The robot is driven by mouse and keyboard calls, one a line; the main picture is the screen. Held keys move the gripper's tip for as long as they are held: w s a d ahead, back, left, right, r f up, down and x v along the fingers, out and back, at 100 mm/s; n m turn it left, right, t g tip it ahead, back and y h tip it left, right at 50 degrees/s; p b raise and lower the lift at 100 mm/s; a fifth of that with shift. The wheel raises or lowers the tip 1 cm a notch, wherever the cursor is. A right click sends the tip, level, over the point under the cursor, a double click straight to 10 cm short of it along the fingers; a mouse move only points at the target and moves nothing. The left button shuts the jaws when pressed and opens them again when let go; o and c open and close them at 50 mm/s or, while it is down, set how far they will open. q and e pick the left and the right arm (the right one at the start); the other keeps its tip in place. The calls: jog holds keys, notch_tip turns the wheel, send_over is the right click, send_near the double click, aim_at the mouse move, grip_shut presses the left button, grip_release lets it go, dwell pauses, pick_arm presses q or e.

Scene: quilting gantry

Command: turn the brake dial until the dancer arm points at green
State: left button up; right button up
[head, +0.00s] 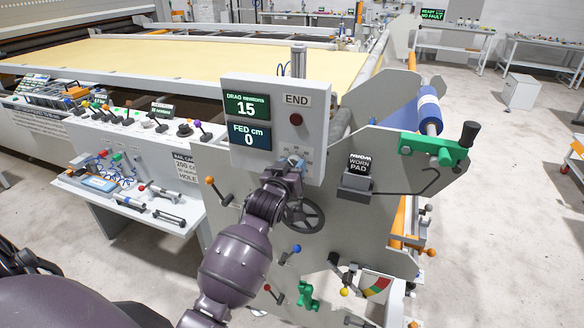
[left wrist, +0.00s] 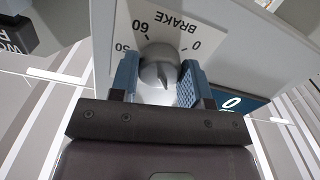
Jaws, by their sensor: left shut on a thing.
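The brake dial (left wrist: 160,70) is a grey round knob with a raised pointer ridge, on a white scale plate (left wrist: 172,22) marked BRAKE, 0 and 60. My left gripper (left wrist: 160,88) has its blue-padded fingers on either side of the knob, shut on it. In the head view my left gripper (head: 293,166) is at the lower part of the grey panel and hides most of the dial. The dancer gauge (head: 376,288), with red, green and yellow sectors, is low on the machine's side. The dancer arm's exact pointing is too small to tell. My right gripper is not in view.
A display reads DRAG 15 (head: 247,106) and another FED 0 (head: 250,135). A dark handwheel (head: 303,214) is just below my left gripper. A worn-pad box (head: 358,178) and a green crank bracket (head: 434,149) stand to the right. Several lever knobs stick out below.

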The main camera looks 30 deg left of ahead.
pick_arm(q)
jog(key=shift+m, duration=2.9)
jog(key=o, duration=0.9)
jog(key=shift+o, duration=0.2)
jog(key=shift+s, duration=0.1)
jog(key=b+v, duration=0.1)
jog(key=v, duration=0.9)
jog(key=shift+s, duration=0.3)
jog(key=shift+d, duration=0.15)
